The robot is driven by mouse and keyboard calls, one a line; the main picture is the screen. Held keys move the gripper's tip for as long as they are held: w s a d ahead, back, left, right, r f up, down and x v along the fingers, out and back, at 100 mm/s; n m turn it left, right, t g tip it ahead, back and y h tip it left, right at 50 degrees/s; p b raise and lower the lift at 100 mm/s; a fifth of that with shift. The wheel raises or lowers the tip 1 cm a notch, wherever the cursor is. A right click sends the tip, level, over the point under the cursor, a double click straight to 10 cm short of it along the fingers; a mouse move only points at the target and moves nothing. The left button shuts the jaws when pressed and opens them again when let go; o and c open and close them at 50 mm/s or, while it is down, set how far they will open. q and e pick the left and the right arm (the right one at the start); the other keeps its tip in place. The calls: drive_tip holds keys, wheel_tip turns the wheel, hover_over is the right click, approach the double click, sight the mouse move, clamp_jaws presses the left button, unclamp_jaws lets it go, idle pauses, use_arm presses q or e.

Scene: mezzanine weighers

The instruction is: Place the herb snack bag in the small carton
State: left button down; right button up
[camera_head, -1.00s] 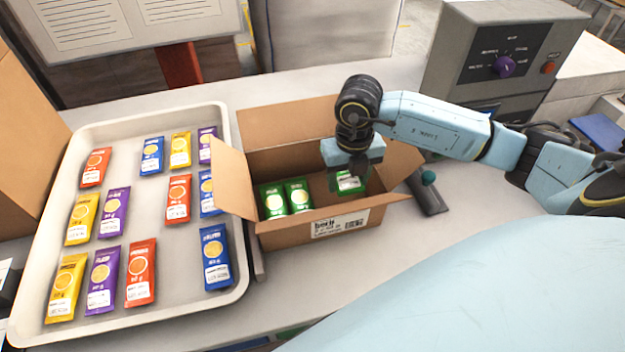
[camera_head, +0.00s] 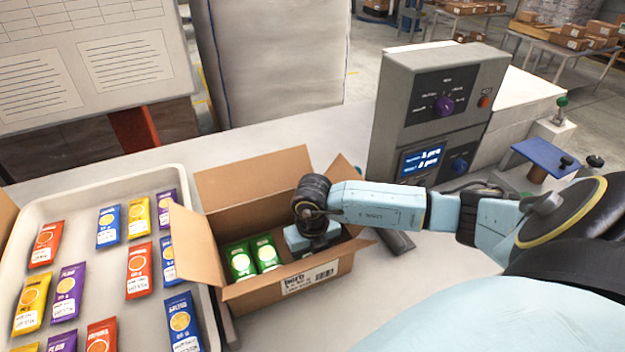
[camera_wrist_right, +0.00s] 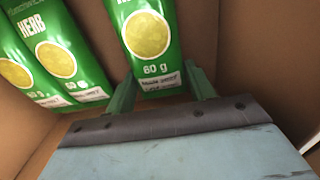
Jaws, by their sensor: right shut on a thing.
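The small carton (camera_head: 256,289) stands open on the table with its flaps spread and a printed label on its front. Two green herb bags (camera_head: 252,257) stand side by side in its left part. My right gripper (camera_wrist_right: 160,88) is down inside the carton and shut on a green herb snack bag (camera_wrist_right: 148,40), marked 60 g. In the head view my right wrist hides that bag. In the right wrist view the held bag is to the right of the other two, with a gap between. My left gripper is not in view.
A white tray (camera_head: 213,318) left of the carton holds several red, blue, yellow and purple bags. A grey control box (camera_head: 440,110) with a purple knob stands behind right. A dark handheld device (camera_head: 397,241) lies right of the carton.

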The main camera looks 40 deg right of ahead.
drive_tip(key=o, duration=1)
drive_tip(key=shift+f, duration=0.1)
wheel_tip(320, 180, up, 12)
drive_tip(key=shift+r, duration=0.2)
